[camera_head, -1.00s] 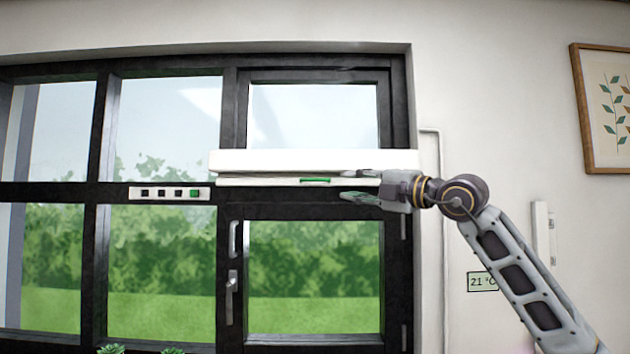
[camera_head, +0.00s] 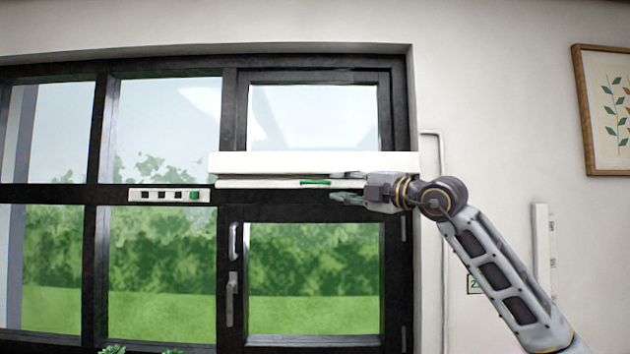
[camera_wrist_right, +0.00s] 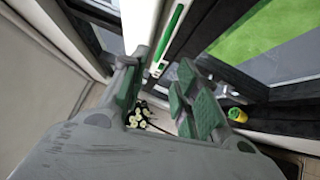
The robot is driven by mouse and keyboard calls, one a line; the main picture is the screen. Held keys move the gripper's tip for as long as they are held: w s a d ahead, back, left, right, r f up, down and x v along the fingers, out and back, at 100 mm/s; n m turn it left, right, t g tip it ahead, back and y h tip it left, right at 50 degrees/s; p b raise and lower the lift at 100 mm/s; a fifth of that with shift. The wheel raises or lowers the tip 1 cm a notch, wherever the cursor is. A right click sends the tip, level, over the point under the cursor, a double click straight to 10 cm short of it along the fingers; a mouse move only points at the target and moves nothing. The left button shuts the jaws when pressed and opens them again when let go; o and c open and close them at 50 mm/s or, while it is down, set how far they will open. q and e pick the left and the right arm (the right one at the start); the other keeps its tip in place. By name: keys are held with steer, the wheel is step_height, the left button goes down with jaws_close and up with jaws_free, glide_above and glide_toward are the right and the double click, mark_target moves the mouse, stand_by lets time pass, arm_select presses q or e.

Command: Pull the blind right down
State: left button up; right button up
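The blind is rolled up in a white housing (camera_head: 300,162) across the middle of the right window section. Its white bottom bar (camera_head: 250,184) hangs just under the housing, with a green grip strip (camera_head: 314,182) on it. In the right wrist view the green strip (camera_wrist_right: 172,32) runs along the white bar, beyond my fingers. My right gripper (camera_head: 346,187) is open at the right part of the bar, its fingers apart above and below the bar's height. The wrist view shows the green-padded fingers apart with nothing between them. Whether they touch the bar is unclear. My left gripper is out of view.
A switch strip (camera_head: 168,195) with a green button sits on the window frame left of the blind. A window handle (camera_head: 231,298) is below. A framed picture (camera_head: 606,110) hangs right. White flowers (camera_wrist_right: 138,118) and a yellow-green object (camera_wrist_right: 237,115) show below my gripper.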

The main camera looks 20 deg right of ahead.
mark_target(317, 183)
steer(key=p+x, duration=0.3)
steer(key=x, duration=0.5)
steer(key=shift+w+a+r, duration=0.1)
steer(key=shift+r, duration=0.05)
steer(key=shift+p+x, duration=0.5)
steer(key=shift+x, duration=0.35)
steer(key=shift+c, duration=0.3)
jaws_close()
